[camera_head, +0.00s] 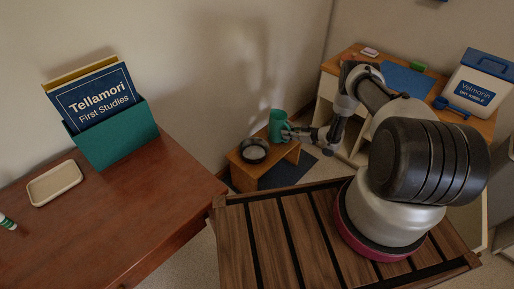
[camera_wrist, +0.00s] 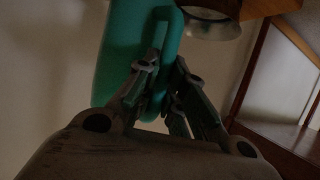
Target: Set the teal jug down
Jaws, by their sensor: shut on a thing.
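The teal jug (camera_head: 278,125) is upright at the back of the small wooden stool (camera_head: 293,153) by the wall in the head view. My gripper (camera_head: 292,133) reaches it from the right. In the wrist view the jug (camera_wrist: 115,62) fills the upper left, and my gripper (camera_wrist: 165,92) is shut on its handle (camera_wrist: 171,45). I cannot tell whether the jug's base touches the stool top or hangs just above or behind it.
A dark metal bowl (camera_head: 253,151) stands on the stool, close to the jug; its rim shows in the wrist view (camera_wrist: 212,27). A dark mat (camera_head: 289,171) lies below. A wooden desk (camera_head: 334,84) with a white bin (camera_head: 478,85) is at right. Part of the stool's right top looks bare.

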